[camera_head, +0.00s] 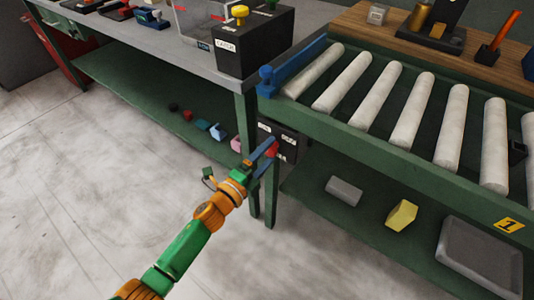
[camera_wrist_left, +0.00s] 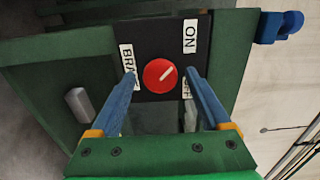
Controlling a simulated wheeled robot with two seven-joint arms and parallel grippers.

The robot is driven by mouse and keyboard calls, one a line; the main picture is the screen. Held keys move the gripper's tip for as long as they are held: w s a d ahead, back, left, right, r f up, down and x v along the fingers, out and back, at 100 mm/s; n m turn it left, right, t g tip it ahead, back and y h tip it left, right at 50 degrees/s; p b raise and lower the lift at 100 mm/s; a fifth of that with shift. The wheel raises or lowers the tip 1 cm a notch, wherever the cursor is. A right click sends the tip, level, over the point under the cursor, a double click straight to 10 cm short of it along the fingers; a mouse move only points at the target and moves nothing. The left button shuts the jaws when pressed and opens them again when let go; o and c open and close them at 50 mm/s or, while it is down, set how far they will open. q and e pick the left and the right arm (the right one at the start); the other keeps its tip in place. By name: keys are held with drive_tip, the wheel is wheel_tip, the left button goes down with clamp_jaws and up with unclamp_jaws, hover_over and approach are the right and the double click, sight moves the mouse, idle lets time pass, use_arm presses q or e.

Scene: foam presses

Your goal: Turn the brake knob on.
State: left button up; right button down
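The red round brake knob (camera_wrist_left: 160,76) sits on a black panel (camera_wrist_left: 163,32) with white labels reading ON, OFF and a partly covered "BRA". Its white pointer slants to the upper right in the left wrist view, between the ON and OFF labels. My left gripper (camera_head: 266,150) is open, with one blue finger on each side of the knob. I cannot tell whether the fingers touch it. In the head view the knob (camera_head: 272,149) is partly hidden by the fingers, on a box under the conveyor's left corner. My right gripper is not in view.
A green roller conveyor (camera_head: 375,138) extends right above the panel, with a blue stop (camera_head: 290,68) at its left end. A grey bench (camera_head: 165,48) with a black box (camera_head: 250,42) stands to the left. Bins and a yellow block (camera_head: 401,215) lie on the lower shelf.

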use_arm(q)
drive_tip(key=p+v, duration=0.1)
drive_tip(key=v, duration=0.6)
drive_tip(key=shift+a, duration=0.1)
